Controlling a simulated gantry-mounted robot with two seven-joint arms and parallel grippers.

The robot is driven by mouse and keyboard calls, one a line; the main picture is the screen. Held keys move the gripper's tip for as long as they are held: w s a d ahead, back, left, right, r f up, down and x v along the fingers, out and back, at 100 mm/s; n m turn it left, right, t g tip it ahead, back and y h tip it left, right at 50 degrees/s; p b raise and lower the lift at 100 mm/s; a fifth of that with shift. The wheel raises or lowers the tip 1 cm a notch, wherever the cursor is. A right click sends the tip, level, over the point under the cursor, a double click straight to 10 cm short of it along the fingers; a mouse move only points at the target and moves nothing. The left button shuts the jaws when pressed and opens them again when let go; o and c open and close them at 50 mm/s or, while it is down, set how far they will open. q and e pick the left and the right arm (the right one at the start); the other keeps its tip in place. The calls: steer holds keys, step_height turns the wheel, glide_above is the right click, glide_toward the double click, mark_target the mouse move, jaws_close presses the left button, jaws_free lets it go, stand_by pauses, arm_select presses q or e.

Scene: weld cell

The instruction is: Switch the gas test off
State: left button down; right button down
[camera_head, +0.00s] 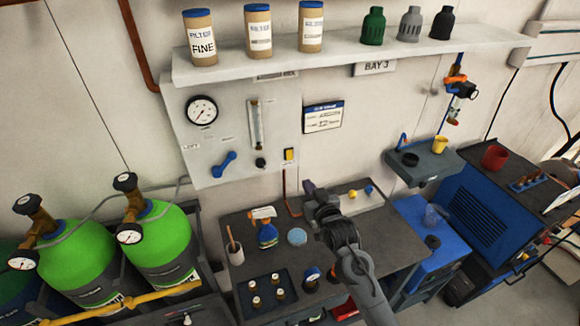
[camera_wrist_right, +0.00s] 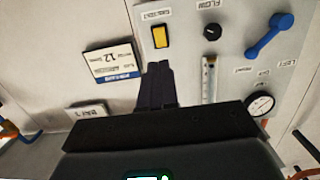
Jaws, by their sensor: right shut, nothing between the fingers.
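The grey gas panel (camera_head: 225,125) hangs on the wall under the shelf. A yellow switch (camera_head: 289,155) sits at its lower right; it also shows in the right wrist view (camera_wrist_right: 161,37). Its label is too small to read surely, and I cannot tell its position. The panel also has a blue lever (camera_head: 224,164), a black knob (camera_head: 260,162), a flow tube (camera_head: 256,124) and a round gauge (camera_head: 201,110). My right gripper (camera_head: 309,187) is shut and empty, below and right of the switch in the head view, with its fingers (camera_wrist_right: 159,68) pointing toward it. My left gripper is out of view.
Green gas cylinders (camera_head: 157,240) stand at the left.

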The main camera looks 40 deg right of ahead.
mark_target(289, 158)
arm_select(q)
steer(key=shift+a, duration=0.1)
